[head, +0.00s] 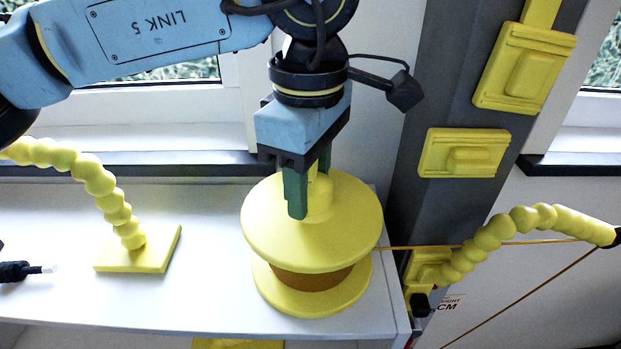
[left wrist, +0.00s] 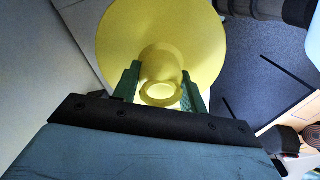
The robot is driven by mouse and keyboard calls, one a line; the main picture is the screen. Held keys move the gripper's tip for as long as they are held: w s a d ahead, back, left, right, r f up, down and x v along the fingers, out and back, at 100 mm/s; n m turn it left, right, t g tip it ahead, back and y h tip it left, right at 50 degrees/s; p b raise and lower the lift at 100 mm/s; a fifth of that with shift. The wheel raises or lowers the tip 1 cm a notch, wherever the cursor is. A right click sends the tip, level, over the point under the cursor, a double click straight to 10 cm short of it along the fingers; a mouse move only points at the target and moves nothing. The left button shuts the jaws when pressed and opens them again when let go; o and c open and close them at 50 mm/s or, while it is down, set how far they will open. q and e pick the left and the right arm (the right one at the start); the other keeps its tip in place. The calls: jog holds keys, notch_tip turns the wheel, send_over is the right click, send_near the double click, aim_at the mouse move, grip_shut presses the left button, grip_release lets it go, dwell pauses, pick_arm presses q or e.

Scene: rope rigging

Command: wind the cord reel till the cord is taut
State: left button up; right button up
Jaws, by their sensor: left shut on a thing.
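The yellow cord reel (head: 262,226) stands upright on the white shelf, with brown cord (head: 310,277) wound between its two flanges. My left gripper (head: 308,190) comes down from above and is shut on the reel's raised middle knob. In the left wrist view the green fingers sit on either side of the knob (left wrist: 160,90), above the round top flange (left wrist: 190,35). A thin orange cord (head: 420,248) leaves the reel to the right and looks straight. It runs to a dark end piece, and a stretch slants back down left from there. My right gripper is not in view.
A yellow beaded arm on a square base (head: 140,262) stands left of the reel. A second beaded arm (head: 495,232) reaches right from the dark post (head: 420,205), which carries yellow blocks (head: 464,153). The white shelf (head: 215,290) is bare between the left base and the reel.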

pick_arm(q)
jog(key=shift+r, duration=0.1)
jog(key=o, duration=1.4)
notch_tip(320, 180, up, 13)
jog(key=shift+r, duration=0.15)
